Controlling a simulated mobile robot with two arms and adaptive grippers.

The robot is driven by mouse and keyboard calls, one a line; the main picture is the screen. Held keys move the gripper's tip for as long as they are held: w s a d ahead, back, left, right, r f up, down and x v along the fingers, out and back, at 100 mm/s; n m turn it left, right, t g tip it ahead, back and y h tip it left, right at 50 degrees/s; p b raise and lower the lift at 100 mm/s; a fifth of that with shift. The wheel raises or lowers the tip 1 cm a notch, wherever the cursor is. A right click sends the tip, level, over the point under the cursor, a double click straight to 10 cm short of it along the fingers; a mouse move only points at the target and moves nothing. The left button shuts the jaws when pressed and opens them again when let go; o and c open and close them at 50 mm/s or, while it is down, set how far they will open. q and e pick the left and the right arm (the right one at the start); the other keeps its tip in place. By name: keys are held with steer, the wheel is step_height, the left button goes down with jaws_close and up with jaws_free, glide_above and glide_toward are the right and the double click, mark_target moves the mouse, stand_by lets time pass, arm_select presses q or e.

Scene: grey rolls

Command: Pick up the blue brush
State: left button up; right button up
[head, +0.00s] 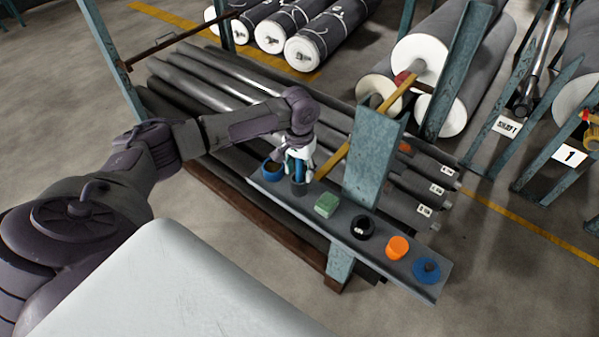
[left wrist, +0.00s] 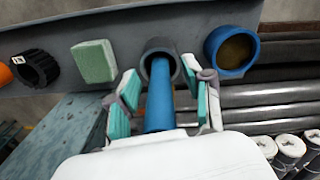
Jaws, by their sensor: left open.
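The blue brush shows as a round blue handle (left wrist: 159,100) standing in a dark grey cup (left wrist: 160,50) in the left wrist view; its lower end is hidden in the cup. In the head view a bit of the blue brush (head: 299,169) shows above the grey cup (head: 298,188), partly covered by my gripper. My left gripper (head: 299,163) is open over the cup. In the left wrist view its teal-padded fingers (left wrist: 160,85) stand on either side of the handle, with gaps visible. My right gripper is not in view.
The grey shelf (head: 334,224) also bears a blue cup (head: 272,170), a green block (head: 326,205), a black ring (head: 362,227), an orange item (head: 397,248) and a blue disc (head: 426,270). A teal post (head: 372,160) rises behind it. Dark rolls lie behind the shelf.

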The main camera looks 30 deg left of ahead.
arm_select(q)
jaws_close()
steer(key=shift+r, duration=0.1)
step_height(320, 180, up, 10)
steer(key=shift+b, duration=0.7)
